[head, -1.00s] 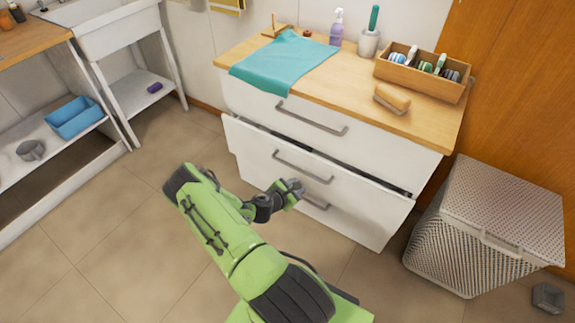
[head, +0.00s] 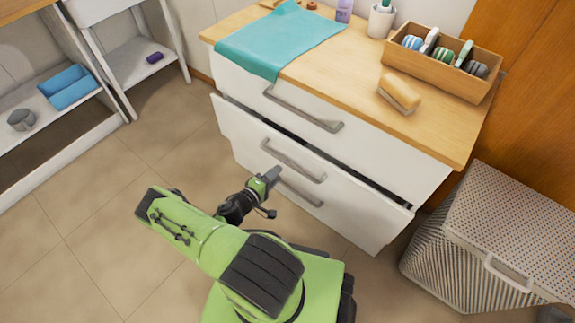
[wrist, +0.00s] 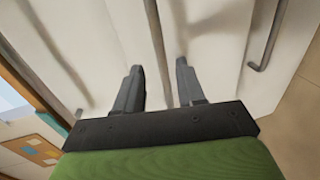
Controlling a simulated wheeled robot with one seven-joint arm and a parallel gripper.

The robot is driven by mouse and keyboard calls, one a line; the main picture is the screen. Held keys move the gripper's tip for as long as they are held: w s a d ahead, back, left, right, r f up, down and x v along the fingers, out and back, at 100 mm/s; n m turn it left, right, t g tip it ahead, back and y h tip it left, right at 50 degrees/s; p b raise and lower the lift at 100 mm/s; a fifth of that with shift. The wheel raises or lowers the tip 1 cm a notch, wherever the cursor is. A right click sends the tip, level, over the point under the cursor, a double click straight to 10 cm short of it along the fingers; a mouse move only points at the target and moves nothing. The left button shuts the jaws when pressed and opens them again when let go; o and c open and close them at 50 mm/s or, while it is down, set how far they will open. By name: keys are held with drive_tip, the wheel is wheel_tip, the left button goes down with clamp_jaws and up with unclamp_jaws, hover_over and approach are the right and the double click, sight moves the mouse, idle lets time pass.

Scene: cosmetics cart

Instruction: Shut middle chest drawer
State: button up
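The white chest's middle drawer (head: 300,158) stands partly open; its front juts out past the top drawer (head: 285,105) with a dark gap above it. Its grey bar handle (head: 293,160) is intact and level. I cannot tell whether the fingers touch the drawer. The bottom drawer (head: 340,220) looks shut.
A teal cloth (head: 275,42), a brush (head: 399,95) and a wooden organizer (head: 440,72) lie on the chest top. A wicker hamper (head: 510,225) stands right of the chest. A shelf with a blue bin (head: 68,87) is at left. Floor at left is clear.

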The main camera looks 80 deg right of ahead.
sight(289, 163)
drive_tip(key=b+x, duration=0.2)
drive_tip(key=x, duration=0.6)
drive_tip(key=shift+f, duration=0.1)
clamp_jaws()
